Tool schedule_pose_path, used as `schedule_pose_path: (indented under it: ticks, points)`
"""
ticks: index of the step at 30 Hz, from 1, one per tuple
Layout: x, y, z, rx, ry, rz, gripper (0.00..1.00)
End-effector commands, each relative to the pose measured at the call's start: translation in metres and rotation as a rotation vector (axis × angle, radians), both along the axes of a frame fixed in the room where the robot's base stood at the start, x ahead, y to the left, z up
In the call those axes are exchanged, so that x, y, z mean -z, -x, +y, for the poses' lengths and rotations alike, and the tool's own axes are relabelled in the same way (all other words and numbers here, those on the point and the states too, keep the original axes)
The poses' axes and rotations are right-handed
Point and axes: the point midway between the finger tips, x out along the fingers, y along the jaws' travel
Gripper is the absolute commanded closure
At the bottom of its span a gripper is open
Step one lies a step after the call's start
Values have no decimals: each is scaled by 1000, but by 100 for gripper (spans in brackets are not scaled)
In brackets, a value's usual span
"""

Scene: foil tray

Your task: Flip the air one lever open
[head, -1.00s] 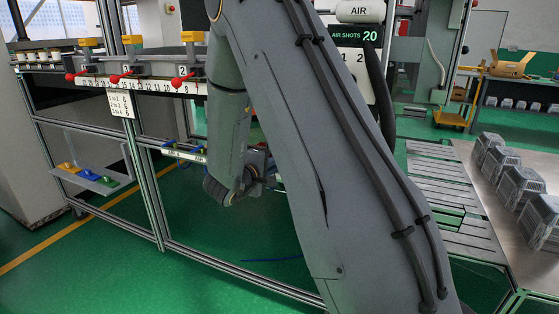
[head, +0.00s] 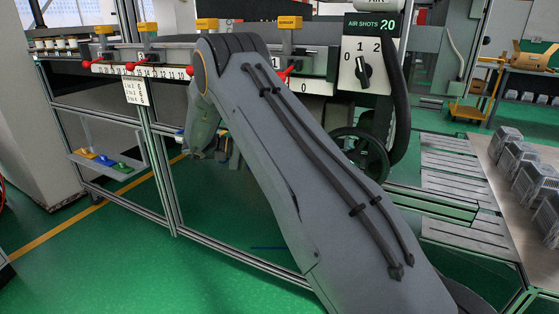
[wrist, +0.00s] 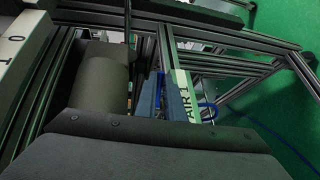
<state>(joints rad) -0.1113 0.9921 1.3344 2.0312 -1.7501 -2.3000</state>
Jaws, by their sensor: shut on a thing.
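My gripper (wrist: 160,110) shows in the wrist view as two grey-blue fingers beyond my dark wrist housing. It is shut on a small blue part between the fingers, which seems to be the air one lever (wrist: 160,84); the fingers hide most of it. A pale strip lettered AIR (wrist: 187,93) runs right beside the fingers, its number hard to read. In the head view my arm covers most of this spot, and the lever's angle cannot be told.
A blue hose (wrist: 209,110) curves beside the strip. In the head view, red-knobbed levers (head: 85,64) line the rail above, and a panel reading AIR SHOTS 20 (head: 372,27) with a black dial stands right. A handwheel (head: 360,155) is below. Green floor is clear at front left.

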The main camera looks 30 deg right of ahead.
Motion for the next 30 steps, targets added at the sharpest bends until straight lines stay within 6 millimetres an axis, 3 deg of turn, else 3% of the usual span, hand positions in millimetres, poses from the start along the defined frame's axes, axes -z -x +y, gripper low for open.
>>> schedule_pose_path:
  ticks: [10,27,28,30]
  points:
    - [3,-6,3,156,-1,0,100]
    - [2,-6,3,189,-1,3,100]
    - [2,-6,3,189,-1,3,90]
    - [2,-6,3,189,0,2,84]
